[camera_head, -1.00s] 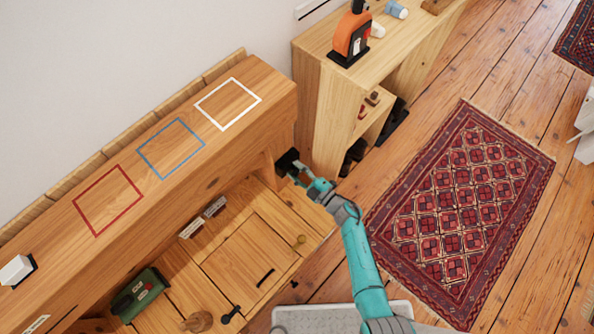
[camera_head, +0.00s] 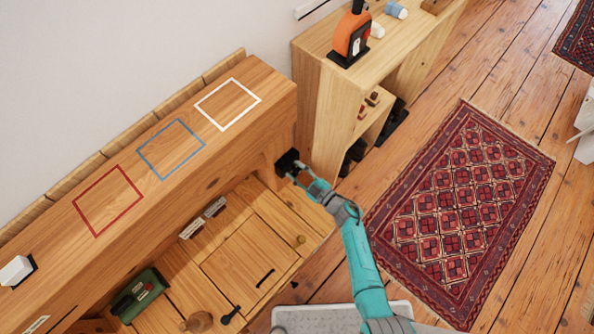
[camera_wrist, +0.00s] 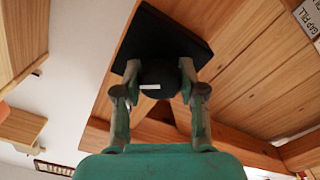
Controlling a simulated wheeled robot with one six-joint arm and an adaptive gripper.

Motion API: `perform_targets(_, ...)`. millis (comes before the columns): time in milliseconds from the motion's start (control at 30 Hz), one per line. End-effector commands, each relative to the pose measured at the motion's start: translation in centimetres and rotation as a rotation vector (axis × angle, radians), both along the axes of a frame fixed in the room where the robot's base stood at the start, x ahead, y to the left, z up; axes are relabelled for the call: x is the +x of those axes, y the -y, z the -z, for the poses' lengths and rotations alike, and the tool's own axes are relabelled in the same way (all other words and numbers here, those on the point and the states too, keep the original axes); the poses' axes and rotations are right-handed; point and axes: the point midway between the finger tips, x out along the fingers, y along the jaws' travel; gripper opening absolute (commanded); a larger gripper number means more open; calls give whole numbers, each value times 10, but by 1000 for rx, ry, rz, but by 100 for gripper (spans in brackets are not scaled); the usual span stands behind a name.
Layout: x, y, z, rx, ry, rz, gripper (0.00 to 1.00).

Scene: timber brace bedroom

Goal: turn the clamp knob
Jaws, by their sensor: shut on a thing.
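The clamp knob (camera_wrist: 160,82) is a dark round knob with a white mark, on a black square plate (camera_wrist: 165,35) fixed to the wooden bench. In the wrist view my gripper (camera_wrist: 160,78) has its two green fingers on either side of the knob, shut on it. In the head view the black plate (camera_head: 287,162) is at the right end of the bench, and my gripper (camera_head: 298,170) reaches it from the lower right. The knob itself is mostly hidden there.
The wooden bench top (camera_head: 222,160) bears red, blue and white square outlines. A shelf unit (camera_head: 312,95) with an orange and black device (camera_head: 351,36) stands close behind my gripper. A green box (camera_head: 139,294) sits below the bench. A red rug (camera_head: 465,210) lies on the floor at right.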

Motion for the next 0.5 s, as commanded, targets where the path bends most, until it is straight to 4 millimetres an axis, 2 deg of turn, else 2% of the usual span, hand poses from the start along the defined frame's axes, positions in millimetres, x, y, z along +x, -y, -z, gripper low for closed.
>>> perform_targets(67, 0, 1, 1, -3, -3, 4, 5)
perform_targets(100, 0, 1, 1, -3, -3, 4, 43)
perform_targets(200, 0, 1, 1, -2, -2, 3, 65)
perform_targets(500, 0, 1, 1, -2, 0, 1, 65)
